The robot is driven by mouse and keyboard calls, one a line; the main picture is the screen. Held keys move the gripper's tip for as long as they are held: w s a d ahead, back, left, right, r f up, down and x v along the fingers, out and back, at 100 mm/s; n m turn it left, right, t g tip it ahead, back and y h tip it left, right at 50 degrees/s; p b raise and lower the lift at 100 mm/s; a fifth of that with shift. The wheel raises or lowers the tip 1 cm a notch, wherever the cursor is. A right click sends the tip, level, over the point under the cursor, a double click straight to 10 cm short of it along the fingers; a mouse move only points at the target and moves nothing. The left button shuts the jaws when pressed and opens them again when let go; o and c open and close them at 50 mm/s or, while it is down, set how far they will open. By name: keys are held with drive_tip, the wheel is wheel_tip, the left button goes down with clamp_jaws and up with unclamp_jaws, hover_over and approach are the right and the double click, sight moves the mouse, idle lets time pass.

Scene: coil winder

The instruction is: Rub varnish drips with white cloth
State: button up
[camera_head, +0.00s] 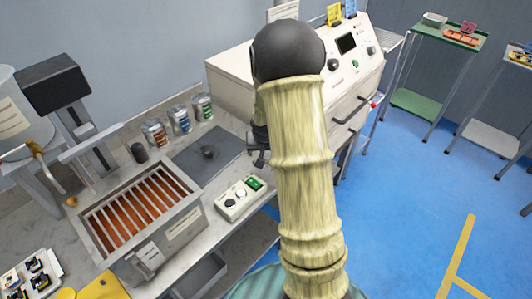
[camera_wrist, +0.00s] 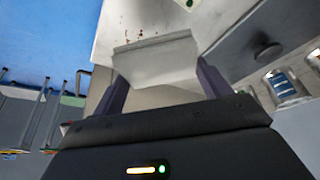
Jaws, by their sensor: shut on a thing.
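My gripper (camera_wrist: 157,82) is shut on the white cloth (camera_wrist: 157,62), which spans between its two fingers in the wrist view. Small reddish-brown varnish drips (camera_wrist: 127,32) speckle the pale bench top just beyond the cloth's far edge. I cannot tell whether the cloth touches the bench. In the head view, my gripper (camera_head: 257,150) is mostly hidden behind my arm, and neither the cloth nor the drips can be made out there.
A control box (camera_head: 241,198) with a green display sits at the bench's front edge. A dark mat (camera_head: 205,160), several cans (camera_head: 180,121) and a slatted tank (camera_head: 145,207) stand left of my arm. A large cream machine (camera_head: 357,62) is behind. Blue floor (camera_head: 420,190) is open at right.

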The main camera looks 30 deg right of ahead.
drive_tip(key=shift+w+d, duration=0.15)
drive_tip(key=shift+d, duration=0.1)
